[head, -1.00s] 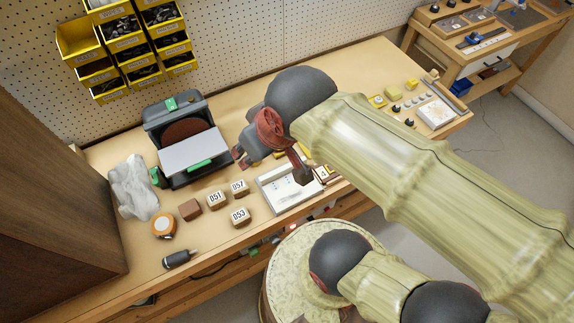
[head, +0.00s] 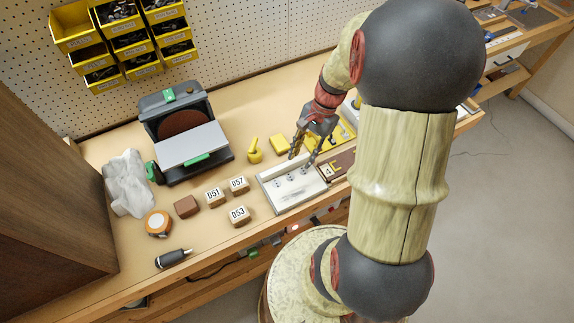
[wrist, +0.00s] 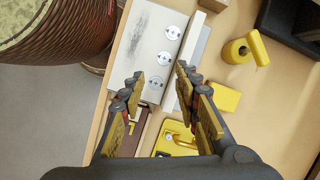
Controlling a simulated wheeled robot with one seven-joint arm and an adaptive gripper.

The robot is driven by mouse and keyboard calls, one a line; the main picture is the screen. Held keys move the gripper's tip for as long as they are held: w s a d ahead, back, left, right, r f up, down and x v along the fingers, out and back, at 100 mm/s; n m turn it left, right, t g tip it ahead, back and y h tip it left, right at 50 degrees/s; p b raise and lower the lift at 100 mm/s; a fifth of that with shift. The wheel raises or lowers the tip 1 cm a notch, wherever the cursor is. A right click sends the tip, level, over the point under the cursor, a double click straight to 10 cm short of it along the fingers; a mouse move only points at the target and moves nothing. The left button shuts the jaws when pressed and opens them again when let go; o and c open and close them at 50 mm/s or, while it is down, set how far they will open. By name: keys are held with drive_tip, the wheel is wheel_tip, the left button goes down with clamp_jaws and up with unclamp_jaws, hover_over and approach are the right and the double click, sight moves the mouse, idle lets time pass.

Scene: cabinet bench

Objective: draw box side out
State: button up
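My gripper (head: 301,156) is open and empty over the back right part of a white plate (head: 281,197). The plate has a raised rail along its back edge and round metal discs, also seen in the wrist view (wrist: 150,40). In the wrist view, my gripper (wrist: 158,78) has its fingers apart, one over the plate and one by the rail; contact cannot be told. A dark brown piece (head: 338,166) with a yellow label lies right of the plate. It is partly hidden by the fingers in the wrist view. No part is clearly marked as a box side.
A sander (head: 188,135), numbered blocks (head: 239,215), a brown block (head: 186,206), a tape measure (head: 157,223) and a dark-handled tool (head: 173,258) lie to the left. Bench behind the bottle is clear.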

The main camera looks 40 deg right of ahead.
sight(287, 164)
drive_tip(key=w+m, duration=0.2)
drive_tip(key=w, duration=0.1)
drive_tip(key=shift+w+d+r+m+t+y, duration=0.1)
drive_tip(key=shift+d+m+t+y, duration=0.1)
drive_tip(key=shift+m+t+y, duration=0.15)
drive_tip(key=shift+a+r+m, duration=0.15)
drive_tip(key=shift+m, duration=0.5)
drive_tip(key=shift+b+x, duration=1.3)
drive_tip(key=shift+x, duration=2.6)
drive_tip(key=shift+c, duration=0.5)
clamp_jaws()
